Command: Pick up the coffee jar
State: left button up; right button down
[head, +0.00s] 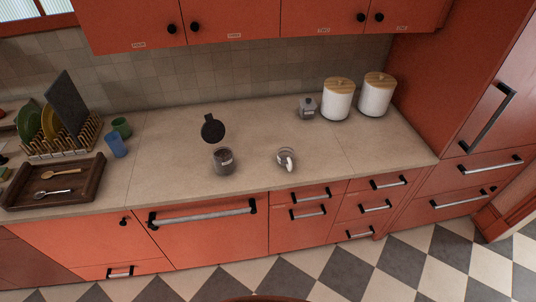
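A glass jar (223,162) with dark contents and a pale label stands upright on the countertop near its front edge, left of the middle; it looks like the coffee jar. Its top appears open. A round black lid-like piece (213,127) with a small knob shows just behind it; I cannot tell if it lies flat or is attached. Neither of my grippers is in the head view.
A clear or white mug (286,159) stands right of the jar. A small grey jar (307,107) and two white wood-lidded canisters (336,100) (376,96) stand at back right. A blue cup (116,146), green cup (122,127), dish rack (61,144) and wooden tray (90,181) are left.

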aim_at(223, 159)
jog(key=z, duration=2)
jog(key=i, duration=1.35)
jog(key=u, duration=2.65)
